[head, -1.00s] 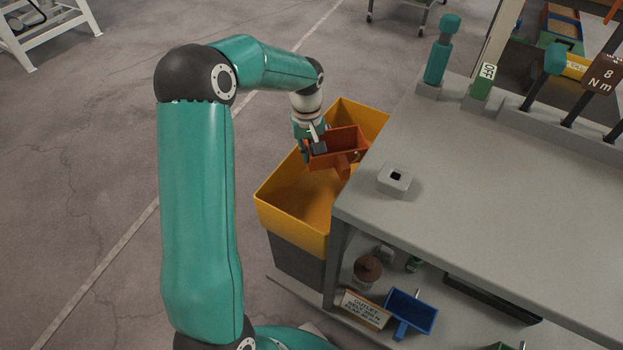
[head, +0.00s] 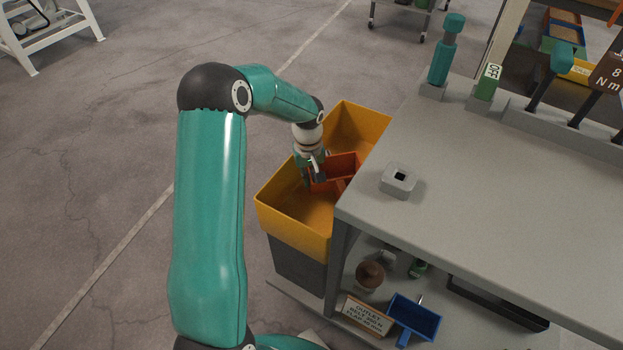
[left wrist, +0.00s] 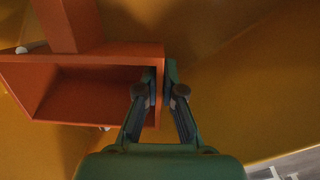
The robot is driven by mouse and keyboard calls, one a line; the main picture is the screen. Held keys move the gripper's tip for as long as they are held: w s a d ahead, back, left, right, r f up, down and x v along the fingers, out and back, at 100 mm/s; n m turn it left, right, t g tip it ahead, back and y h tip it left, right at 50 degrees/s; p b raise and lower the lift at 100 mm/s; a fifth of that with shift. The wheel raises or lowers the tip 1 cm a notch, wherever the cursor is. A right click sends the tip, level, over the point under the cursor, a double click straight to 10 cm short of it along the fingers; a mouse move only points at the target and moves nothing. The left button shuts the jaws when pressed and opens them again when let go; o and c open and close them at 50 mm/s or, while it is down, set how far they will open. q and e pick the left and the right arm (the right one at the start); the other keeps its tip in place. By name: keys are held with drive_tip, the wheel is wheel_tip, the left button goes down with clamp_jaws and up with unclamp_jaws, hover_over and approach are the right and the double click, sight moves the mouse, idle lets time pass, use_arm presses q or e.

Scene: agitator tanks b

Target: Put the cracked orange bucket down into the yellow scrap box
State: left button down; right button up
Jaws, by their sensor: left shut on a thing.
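The orange bucket (head: 342,166) is a small open box with a stub on one side. It is inside the yellow scrap box (head: 293,222), below its rim. My left gripper (head: 313,178) is shut on the bucket's side wall. In the left wrist view the fingers (left wrist: 158,92) pinch the wall of the bucket (left wrist: 95,85), with the yellow walls (left wrist: 240,75) around it. I cannot tell whether the bucket touches the box floor. No crack can be made out. My right gripper is not in view.
The grey workbench (head: 480,190) stands right beside the box, with a small square block (head: 398,180) near its edge. A blue scoop-like bin (head: 415,318) and a lettered sign (head: 362,316) lie on the lower shelf.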

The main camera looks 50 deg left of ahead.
use_arm(q)
drive_tip(key=c, duration=1.3)
unclamp_jaws()
drive_tip(key=shift+r, duration=0.15)
wheel_tip(320, 180, up, 11)
drive_tip(key=p, duration=0.2)
drive_tip(key=shift+f+p, duration=0.2)
drive_tip(key=shift+p, duration=0.1)
drive_tip(key=shift+s+r, duration=0.1)
drive_tip(key=shift+r, duration=0.5)
